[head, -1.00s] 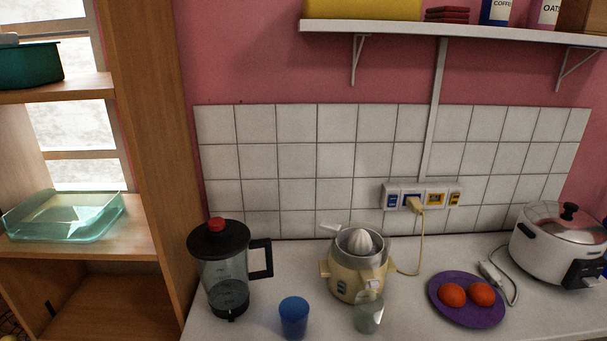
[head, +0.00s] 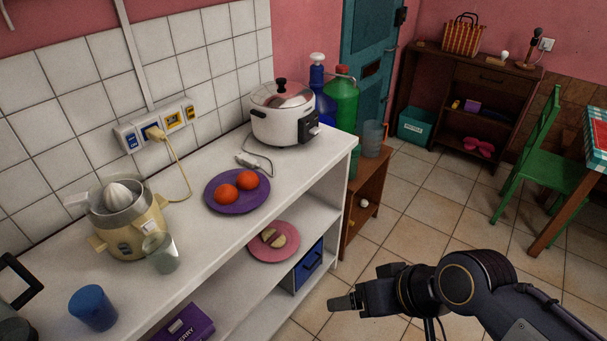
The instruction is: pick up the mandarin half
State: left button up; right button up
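Two orange-red round fruits sit on a purple plate (head: 237,208) on the white counter, a left fruit (head: 226,194) and a right fruit (head: 247,180). I cannot tell from here whether either is a mandarin half. My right gripper (head: 345,303) comes in from the lower right, over the floor in front of the counter and well apart from the plate. It is seen side-on, so its finger opening cannot be made out; nothing shows in it. My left gripper is not in view.
The cream juicer (head: 129,232), a clear cup (head: 161,253) and a blue cup (head: 93,308) stand left of the plate. A white cooker (head: 283,115) stands behind. A pink plate (head: 272,252) with pale pieces lies on the shelf below. Open tiled floor (head: 420,210) lies right.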

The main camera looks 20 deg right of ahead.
aim_at(248, 180)
jog(key=z, duration=0.3)
jog(key=i+l, duration=0.25)
jog(key=i, duration=0.15)
jog(key=i+l, duration=0.3)
jog(key=u, duration=0.5)
jog(key=i+l+u, duration=0.1)
jog(key=u, duration=0.35)
jog(key=l+u, duration=0.15)
jog(key=u, duration=0.35)
jog(key=i+l+u, duration=0.1)
jog(key=u, duration=0.4)
